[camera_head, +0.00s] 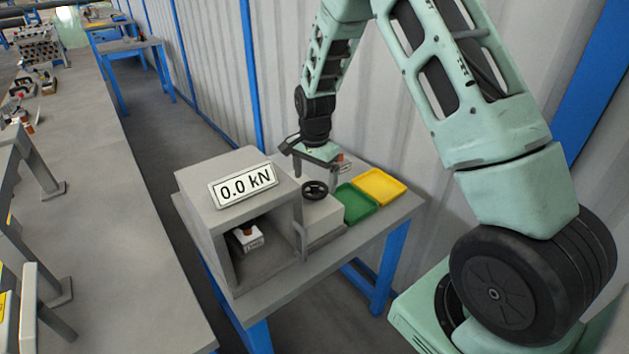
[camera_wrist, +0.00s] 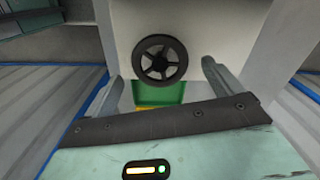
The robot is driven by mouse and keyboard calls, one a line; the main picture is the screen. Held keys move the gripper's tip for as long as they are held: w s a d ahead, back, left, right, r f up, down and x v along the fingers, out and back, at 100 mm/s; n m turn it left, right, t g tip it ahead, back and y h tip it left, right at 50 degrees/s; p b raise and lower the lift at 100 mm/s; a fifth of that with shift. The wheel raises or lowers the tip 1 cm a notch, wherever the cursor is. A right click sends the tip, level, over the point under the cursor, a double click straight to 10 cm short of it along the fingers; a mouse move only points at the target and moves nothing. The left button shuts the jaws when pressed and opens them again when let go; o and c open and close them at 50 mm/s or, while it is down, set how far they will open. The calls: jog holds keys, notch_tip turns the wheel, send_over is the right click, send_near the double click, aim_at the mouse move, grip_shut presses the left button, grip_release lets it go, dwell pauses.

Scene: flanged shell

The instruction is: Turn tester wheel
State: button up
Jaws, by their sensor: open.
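The tester (camera_head: 270,213) is a grey box on a table, with a plate reading 0.0 kN on top. Its black spoked wheel (camera_head: 314,190) is on the smaller grey housing at its right side. My gripper (camera_head: 317,170) is open just above and behind the wheel in the head view. In the wrist view the wheel (camera_wrist: 160,59) shows whole, between and just beyond the two spread fingers of my gripper (camera_wrist: 161,83). No finger visibly touches the wheel. Nothing is between the fingers.
A green tray (camera_head: 357,203) and a yellow tray (camera_head: 379,186) lie right of the wheel. A corrugated wall (camera_head: 400,130) stands close behind. A long grey bench (camera_head: 110,220) is at left.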

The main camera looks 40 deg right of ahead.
jog(key=shift+f, duration=1.1)
jog(key=c, duration=1)
jog(key=shift+n, duration=0.3)
